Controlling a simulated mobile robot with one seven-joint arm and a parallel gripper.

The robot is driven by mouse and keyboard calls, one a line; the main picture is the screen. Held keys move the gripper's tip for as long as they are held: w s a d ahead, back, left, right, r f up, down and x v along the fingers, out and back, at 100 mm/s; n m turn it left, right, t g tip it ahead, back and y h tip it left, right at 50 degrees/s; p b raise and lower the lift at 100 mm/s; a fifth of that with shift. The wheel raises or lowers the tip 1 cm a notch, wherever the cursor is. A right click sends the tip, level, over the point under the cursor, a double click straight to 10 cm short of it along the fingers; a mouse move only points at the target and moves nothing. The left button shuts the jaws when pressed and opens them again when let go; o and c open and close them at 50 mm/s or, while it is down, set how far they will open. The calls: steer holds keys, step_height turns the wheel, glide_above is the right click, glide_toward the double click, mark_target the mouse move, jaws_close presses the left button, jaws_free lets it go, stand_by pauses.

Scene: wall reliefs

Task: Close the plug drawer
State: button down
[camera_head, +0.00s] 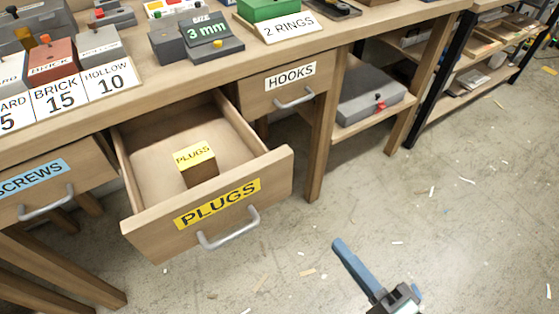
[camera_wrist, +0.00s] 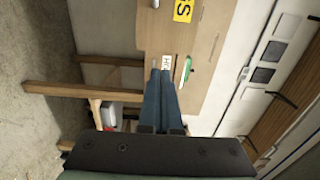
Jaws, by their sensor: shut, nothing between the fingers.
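The plug drawer (camera_head: 275,183) stands pulled well out from under the workbench in the head view. Its wooden front has a yellow PLUGS label (camera_head: 217,204) and a grey bar handle (camera_head: 229,229). A small box with a yellow PLUGS top (camera_head: 197,165) sits inside. My gripper (camera_head: 338,244) is right of and in front of the drawer, apart from it, over the floor. Its blue fingers are together and empty; they also show in the wrist view (camera_wrist: 160,73). There, part of the yellow label (camera_wrist: 183,10) shows at the top edge.
The hooks drawer (camera_head: 282,90) is shut, right of the plug drawer. The screws drawer (camera_head: 50,185) is on the left. A table leg (camera_head: 325,150) and a shelf with a grey case (camera_head: 370,95) stand to the right. Open floor lies in front, with scattered chips.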

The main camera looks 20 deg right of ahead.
mark_target(235, 116)
steer(key=b+x, duration=0.1)
steer(key=x, duration=1.3)
steer(key=shift+w+a+b, duration=0.2)
steer(key=shift+w+b, duration=0.1)
steer(key=shift+w, duration=0.2)
steer(key=b+x, duration=0.6)
steer(key=x, duration=1.5)
steer(key=shift+w+a+f, duration=0.1)
steer(key=shift+w+a, duration=0.05)
steer(key=shift+w, duration=0.2)
steer(key=shift+w+a+b, duration=0.15)
steer(key=shift+w+b, duration=0.2)
steer(key=shift+w, duration=0.3)
steer(key=shift+w+a+r, duration=0.1)
steer(key=shift+r, duration=0.4)
steer(key=shift+f, duration=0.1)
